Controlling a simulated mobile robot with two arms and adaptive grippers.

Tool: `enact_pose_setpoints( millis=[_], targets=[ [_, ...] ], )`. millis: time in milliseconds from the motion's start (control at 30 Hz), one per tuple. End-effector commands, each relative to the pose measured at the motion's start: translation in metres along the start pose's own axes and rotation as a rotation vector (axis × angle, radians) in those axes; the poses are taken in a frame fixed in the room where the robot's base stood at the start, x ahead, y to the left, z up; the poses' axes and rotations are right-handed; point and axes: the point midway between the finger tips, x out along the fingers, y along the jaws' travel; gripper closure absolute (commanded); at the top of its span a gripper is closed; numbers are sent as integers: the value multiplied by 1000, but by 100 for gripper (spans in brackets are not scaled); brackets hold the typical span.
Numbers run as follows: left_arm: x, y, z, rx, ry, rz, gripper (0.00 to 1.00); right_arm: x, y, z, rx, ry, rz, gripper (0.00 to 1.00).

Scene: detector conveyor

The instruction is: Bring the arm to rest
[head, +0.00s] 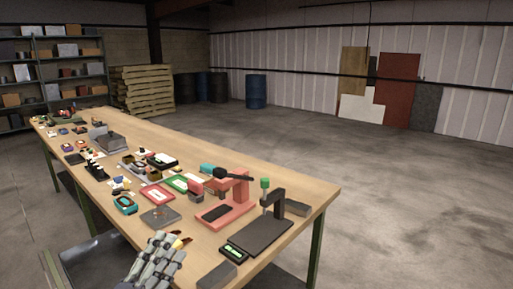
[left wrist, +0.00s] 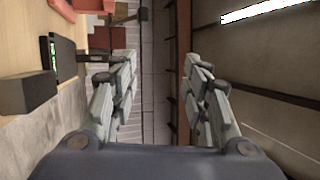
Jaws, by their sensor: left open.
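My left gripper (head: 172,243) shows at the bottom of the head view, at the near edge of the wooden table (head: 300,188). In the left wrist view its two fingers (left wrist: 160,78) stand apart with nothing between them, so it is open and empty. That view is turned on its side, with the table along its left part. The upper part of my left arm is out of view. My right gripper is in neither view.
A red press stand (head: 232,207) and a black stand with a green knob (head: 262,236) stand near the table's right end. A grey block (head: 217,276) lies at the near edge. Several small items crowd the table. The floor (head: 400,190) to the right is clear.

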Motion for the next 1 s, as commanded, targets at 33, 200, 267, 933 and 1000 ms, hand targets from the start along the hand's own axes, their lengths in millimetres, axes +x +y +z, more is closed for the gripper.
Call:
enact_pose_setpoints(
  millis=[33, 200, 267, 933, 1000],
  targets=[
    [-11, 7, 13, -112, -109, 12, 57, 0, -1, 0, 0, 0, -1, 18],
    [-64, 53, 54, -463, -485, 119, 57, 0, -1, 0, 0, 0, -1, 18],
    [-90, 77, 60, -580, -614, 183, 57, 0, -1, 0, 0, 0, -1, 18],
    [-339, 208, -82, -1251, -1385, 1026, 57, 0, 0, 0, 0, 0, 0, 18],
    [-339, 228, -78, -1244, -1388, 1029, 57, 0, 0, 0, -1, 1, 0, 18]
  ],
)
